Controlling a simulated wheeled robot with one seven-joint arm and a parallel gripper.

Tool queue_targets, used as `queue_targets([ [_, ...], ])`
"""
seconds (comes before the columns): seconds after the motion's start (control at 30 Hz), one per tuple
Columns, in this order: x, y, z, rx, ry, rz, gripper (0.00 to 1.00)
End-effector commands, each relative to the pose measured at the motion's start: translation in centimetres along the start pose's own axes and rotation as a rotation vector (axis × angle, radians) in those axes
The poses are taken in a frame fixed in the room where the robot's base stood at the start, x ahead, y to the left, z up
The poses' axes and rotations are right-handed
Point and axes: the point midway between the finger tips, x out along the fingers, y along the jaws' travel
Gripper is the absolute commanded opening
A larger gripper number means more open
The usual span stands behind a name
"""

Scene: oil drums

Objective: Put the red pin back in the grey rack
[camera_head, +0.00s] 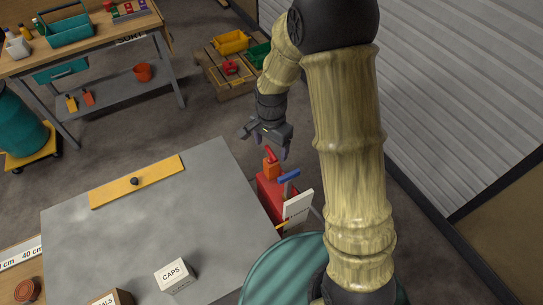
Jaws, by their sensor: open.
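My gripper (266,142) is open and empty, pointing down beyond the right edge of the grey-topped table (130,230). Just below it in the picture stands a red container (270,192) with an orange-red upright part (270,165) on top. The gripper looks apart from it, though the height gap is hard to judge. I cannot make out a red pin or a grey rack for certain. A small block with red and green parts (127,10) on the far workbench is too small to tell.
A blue-handled item (289,176) and a white card (298,207) stand beside the red container. The table bears a yellow bar (138,181) with a dark knob and a white CAPS box (174,275). A pallet with bins (232,42) lies behind. A corrugated wall (460,90) bounds the right.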

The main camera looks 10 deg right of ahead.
Motion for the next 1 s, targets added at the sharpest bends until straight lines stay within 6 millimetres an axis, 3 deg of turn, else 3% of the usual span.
queue_targets([
  [0.2,3.6,0.1,0.1,0.000,-0.004,0.005,0.75],
  [0.4,5.9,0.1,0.1,0.000,-0.002,0.003,0.75],
  [0.77,6.5,0.0,0.0,0.000,0.000,0.000,0.75],
  [1.0,6.5,0.0,0.0,0.000,0.000,0.000,0.32],
])
